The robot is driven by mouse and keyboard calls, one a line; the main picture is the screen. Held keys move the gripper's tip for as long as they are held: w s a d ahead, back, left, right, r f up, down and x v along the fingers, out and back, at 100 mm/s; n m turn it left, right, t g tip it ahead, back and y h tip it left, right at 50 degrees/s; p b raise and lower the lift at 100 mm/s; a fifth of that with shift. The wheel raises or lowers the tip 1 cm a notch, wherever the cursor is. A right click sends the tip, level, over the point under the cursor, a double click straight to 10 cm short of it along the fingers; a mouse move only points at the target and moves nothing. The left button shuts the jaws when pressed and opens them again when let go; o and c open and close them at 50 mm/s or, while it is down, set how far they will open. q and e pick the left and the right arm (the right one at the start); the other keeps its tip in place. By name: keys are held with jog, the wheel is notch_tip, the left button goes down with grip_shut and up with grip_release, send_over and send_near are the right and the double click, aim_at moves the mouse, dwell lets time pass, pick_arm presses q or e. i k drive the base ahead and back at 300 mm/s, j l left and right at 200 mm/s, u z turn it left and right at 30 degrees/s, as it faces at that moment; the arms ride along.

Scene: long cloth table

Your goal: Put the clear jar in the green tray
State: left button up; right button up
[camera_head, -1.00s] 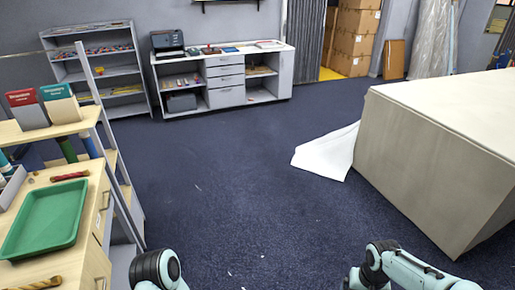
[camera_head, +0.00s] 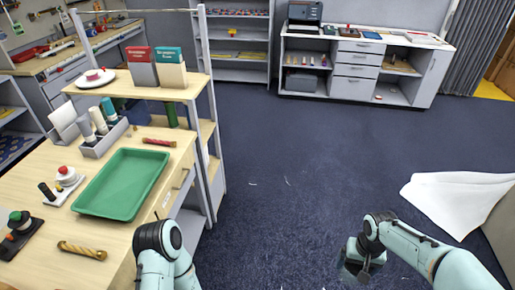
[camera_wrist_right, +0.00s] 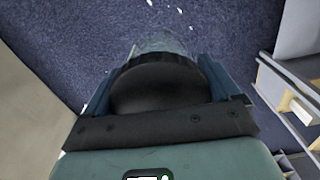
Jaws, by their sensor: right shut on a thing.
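The green tray (camera_head: 123,185) lies empty on the wooden workbench at the left in the head view. My right gripper (camera_head: 354,270) is over the blue floor at the lower right, well apart from the tray. In the right wrist view its fingers (camera_wrist_right: 153,88) are shut on the clear jar (camera_wrist_right: 160,43). The jar's see-through wall shows beyond a dark round part between the fingers. In the head view I cannot make out the jar clearly. My left arm shows at the bottom, beside the bench, but its gripper is out of view.
Around the tray are a red-handled tool (camera_head: 159,142), a twisted yellow bar (camera_head: 82,250), a holder with bottles (camera_head: 104,139) and button boxes (camera_head: 65,183). A shelf post (camera_head: 209,110) rises at the bench's right edge. White cloth (camera_head: 455,197) lies at the right.

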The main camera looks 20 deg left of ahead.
aim_at(133, 169)
jog(key=i+u, duration=0.2)
jog(key=i, duration=1.2)
jog(key=i+l+u, duration=0.1)
jog(key=i+u, duration=0.15)
jog(key=i, duration=0.3)
jog(key=i+l+u, duration=0.3)
jog(key=i, duration=0.25)
jog(key=j+u, duration=0.1)
jog(key=u, duration=3)
